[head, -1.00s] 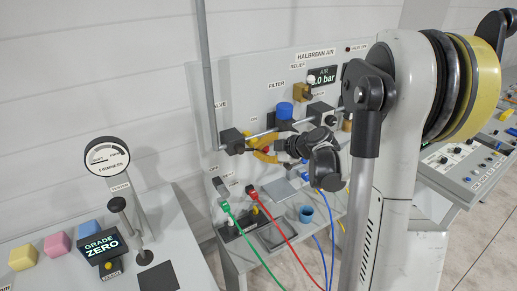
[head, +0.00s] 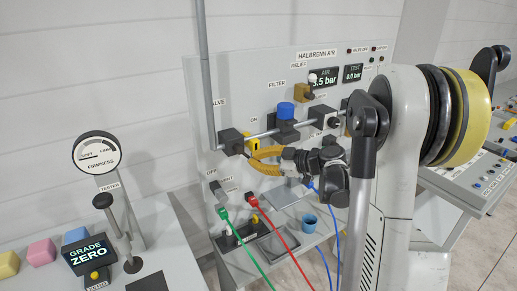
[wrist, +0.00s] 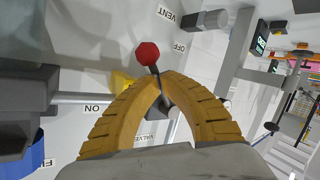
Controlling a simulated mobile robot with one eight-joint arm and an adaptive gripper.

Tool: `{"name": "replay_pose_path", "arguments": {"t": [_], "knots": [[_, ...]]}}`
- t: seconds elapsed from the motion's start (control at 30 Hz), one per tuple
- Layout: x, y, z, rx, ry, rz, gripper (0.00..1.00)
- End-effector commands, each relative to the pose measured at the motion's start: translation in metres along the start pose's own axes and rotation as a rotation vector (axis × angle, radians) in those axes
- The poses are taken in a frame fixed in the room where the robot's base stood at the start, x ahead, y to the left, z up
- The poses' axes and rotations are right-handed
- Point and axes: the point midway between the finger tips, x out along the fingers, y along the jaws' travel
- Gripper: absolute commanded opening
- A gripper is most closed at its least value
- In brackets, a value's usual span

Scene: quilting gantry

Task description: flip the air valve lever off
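The air valve's lever has a red knob (wrist: 147,53) on a thin dark stem. In the wrist view the knob shows just past my fingertips, on the OFF side of the picture. My gripper (wrist: 163,77) has its two yellow fingers arched together, tips meeting beside the stem. I cannot tell whether the stem is pinched between them. In the head view my gripper (head: 252,160) is just below right of the dark valve body (head: 232,141), and it hides the knob.
The ON label (head: 254,119) is above the valve and the OFF label (head: 212,173) below left. A blue-capped filter (head: 286,115) sits on the pipe to the right. Red and green hoses (head: 282,236) hang below. The AIR display (head: 323,80) is lit.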

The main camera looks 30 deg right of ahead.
Motion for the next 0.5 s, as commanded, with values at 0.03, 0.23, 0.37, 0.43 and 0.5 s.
{"name": "replay_pose_path", "arguments": {"t": [0.03,0.23,0.37,0.43,0.5], "knots": [[0.002,-0.003,0.004,0.02,0.013,0.0,0.0],[0.005,-0.008,0.005,0.107,0.071,0.0,0.0],[0.008,-0.011,0.006,0.16,0.107,-0.001,0.0],[0.009,-0.013,0.005,0.187,0.125,-0.001,0.0],[0.01,-0.015,0.005,0.212,0.142,-0.001,0.0]]}}
